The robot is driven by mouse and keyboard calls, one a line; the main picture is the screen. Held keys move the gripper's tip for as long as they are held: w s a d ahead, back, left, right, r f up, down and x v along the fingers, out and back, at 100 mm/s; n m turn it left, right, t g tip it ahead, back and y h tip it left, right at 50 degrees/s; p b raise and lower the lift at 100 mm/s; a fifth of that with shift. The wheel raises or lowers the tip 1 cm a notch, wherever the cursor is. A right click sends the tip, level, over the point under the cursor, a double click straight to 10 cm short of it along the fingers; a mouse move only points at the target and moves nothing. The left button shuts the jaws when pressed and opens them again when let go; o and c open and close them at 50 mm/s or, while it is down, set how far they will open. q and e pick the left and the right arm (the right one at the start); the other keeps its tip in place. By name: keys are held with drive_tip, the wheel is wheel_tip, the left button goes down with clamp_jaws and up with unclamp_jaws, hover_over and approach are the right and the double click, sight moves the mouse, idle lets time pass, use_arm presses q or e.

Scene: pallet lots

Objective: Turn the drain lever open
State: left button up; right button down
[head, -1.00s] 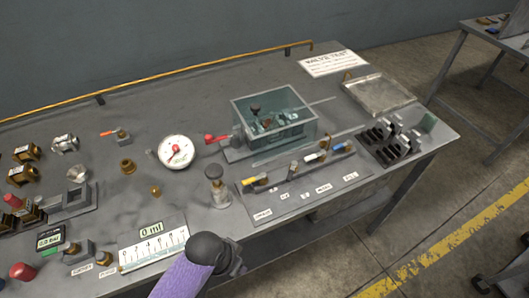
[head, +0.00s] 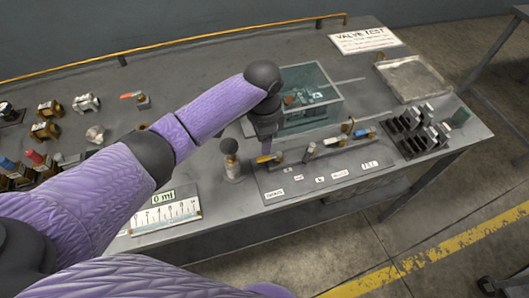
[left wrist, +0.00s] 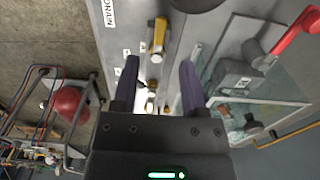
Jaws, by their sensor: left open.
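The drain lever (head: 266,158) is a short yellow handle at the left end of the valve row, behind the printed drain label (head: 274,194). In the left wrist view the yellow lever (left wrist: 159,36) lies ahead of the fingers, beside the DRAIN label (left wrist: 108,14). My left gripper (head: 265,148) points down over the lever's end of the row. In the left wrist view the left gripper (left wrist: 155,75) has its two dark fingers spread apart, with nothing held between them. Whether a finger touches the lever cannot be told. My right gripper is not in view.
A clear tank (head: 312,95) stands behind the valve row. A black-knobbed post (head: 231,160) stands left of the lever. A red handle (left wrist: 297,33) shows in the wrist view. White and blue levers (head: 364,133) and a black rack (head: 412,140) are to the right.

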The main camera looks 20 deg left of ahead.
sight(263, 158)
use_arm(q)
wheel_tip(263, 158, down, 6)
drive_tip(key=shift+f+b, duration=0.1)
drive_tip(key=shift+b, duration=0.75)
clamp_jaws()
